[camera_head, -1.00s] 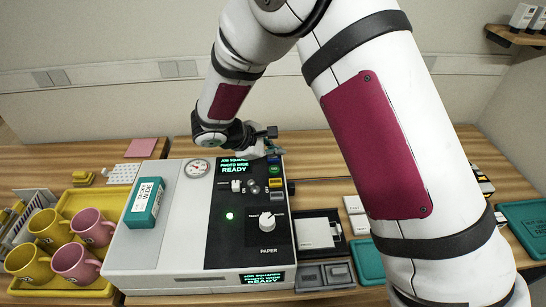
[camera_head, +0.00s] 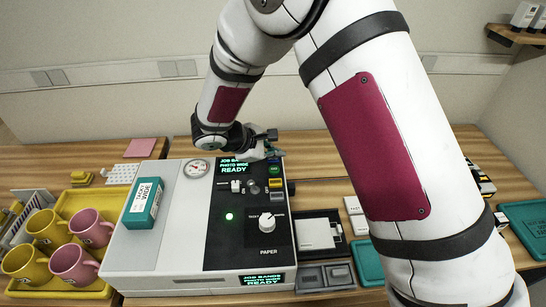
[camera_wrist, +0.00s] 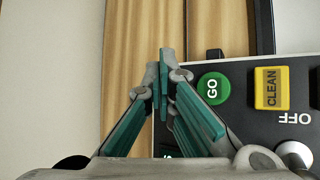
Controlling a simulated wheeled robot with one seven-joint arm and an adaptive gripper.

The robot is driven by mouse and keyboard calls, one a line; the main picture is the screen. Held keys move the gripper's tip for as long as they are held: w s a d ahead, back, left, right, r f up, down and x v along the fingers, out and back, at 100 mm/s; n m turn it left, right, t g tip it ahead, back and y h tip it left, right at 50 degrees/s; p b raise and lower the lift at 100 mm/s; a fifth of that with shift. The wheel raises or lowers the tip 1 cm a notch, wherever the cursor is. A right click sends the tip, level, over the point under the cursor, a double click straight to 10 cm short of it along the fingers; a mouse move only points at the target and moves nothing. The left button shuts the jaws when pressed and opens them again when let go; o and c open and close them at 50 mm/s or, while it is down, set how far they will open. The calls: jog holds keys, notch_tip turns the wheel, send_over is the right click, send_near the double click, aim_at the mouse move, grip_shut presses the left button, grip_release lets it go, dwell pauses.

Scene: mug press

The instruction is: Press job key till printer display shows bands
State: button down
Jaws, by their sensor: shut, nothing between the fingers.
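The printer (camera_head: 190,255) stands on the bench with a black control panel. Its upper display (camera_head: 232,166) is partly covered by my gripper and shows a job line that seems to read BANDS, then PHOTO WIDE READY. The front display (camera_head: 262,279) reads JOB BANDS, PHOTO WIDE, READY. A blue key (camera_head: 275,160) sits at the top of the key column, partly hidden by my gripper (camera_head: 270,150). In the wrist view my gripper (camera_wrist: 163,85) is shut and empty, its tips just left of the green GO key (camera_wrist: 213,87). Whether they touch the blue key is hidden.
The yellow CLEAN key (camera_wrist: 271,88) lies beyond GO. A paper knob (camera_head: 267,222) is lower on the panel. A teal box (camera_head: 144,203) lies on the printer. A yellow tray (camera_head: 92,201) with several mugs stands at left.

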aim_at(274, 160)
jog(key=shift+r, duration=0.85)
jog(key=shift+r+p, duration=1)
jog(key=shift+r, duration=1.55)
